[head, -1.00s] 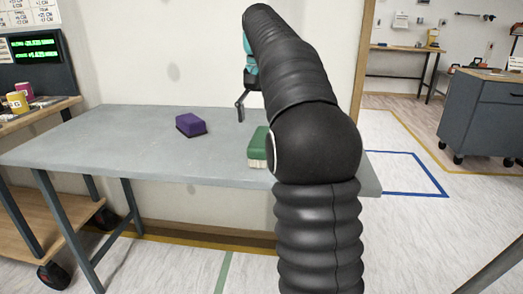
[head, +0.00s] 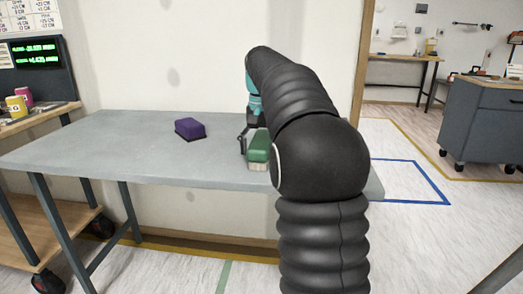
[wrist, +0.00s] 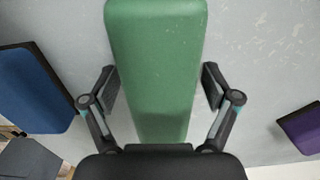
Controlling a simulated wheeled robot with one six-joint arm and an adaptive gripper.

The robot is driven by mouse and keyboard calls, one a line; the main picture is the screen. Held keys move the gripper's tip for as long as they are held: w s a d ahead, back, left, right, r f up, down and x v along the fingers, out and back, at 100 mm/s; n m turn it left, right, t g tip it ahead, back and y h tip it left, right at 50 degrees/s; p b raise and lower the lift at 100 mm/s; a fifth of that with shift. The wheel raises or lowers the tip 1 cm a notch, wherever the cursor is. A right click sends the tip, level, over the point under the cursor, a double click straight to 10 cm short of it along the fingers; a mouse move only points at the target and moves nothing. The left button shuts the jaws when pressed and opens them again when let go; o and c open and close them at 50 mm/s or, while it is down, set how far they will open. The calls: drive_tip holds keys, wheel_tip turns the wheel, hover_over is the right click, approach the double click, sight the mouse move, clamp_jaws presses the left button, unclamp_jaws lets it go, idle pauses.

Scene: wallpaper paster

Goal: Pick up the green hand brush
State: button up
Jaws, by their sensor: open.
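The green hand brush (head: 258,148) lies on the grey table, partly hidden behind my arm in the head view, with pale bristles below its green top. In the wrist view the green hand brush (wrist: 155,60) runs lengthwise up the picture between the two fingers. My gripper (wrist: 160,87) is open, one finger on each side of the brush, with a visible gap at both sides. In the head view one finger of my gripper (head: 243,142) shows at the brush's left side; the rest is hidden by the arm.
A purple brush (head: 190,129) lies on the table (head: 110,150) to the left and shows in the wrist view (wrist: 302,128) at right. A blue brush (wrist: 35,88) lies at left in the wrist view, hidden in the head view. The table's left part is clear.

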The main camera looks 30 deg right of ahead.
sight(261, 138)
drive_tip(key=c, duration=1.4)
drive_tip(key=shift+r, duration=0.15)
wheel_tip(261, 138, up, 4)
drive_tip(key=shift+w+r+p, duration=0.1)
drive_tip(key=shift+r+p, duration=0.15)
drive_tip(key=shift+p, duration=0.5)
drive_tip(key=s+d+r, duration=0.2)
drive_tip(key=d, duration=0.1)
drive_tip(key=s+d+r+p, duration=0.1)
drive_tip(key=s+d+r, duration=0.1)
drive_tip(key=d, duration=0.1)
drive_tip(key=s+d+r, duration=0.2)
drive_tip(key=d, duration=0.1)
drive_tip(key=shift+s+d+r, duration=0.15)
drive_tip(key=shift+s+d, duration=0.15)
drive_tip(key=shift+s, duration=0.1)
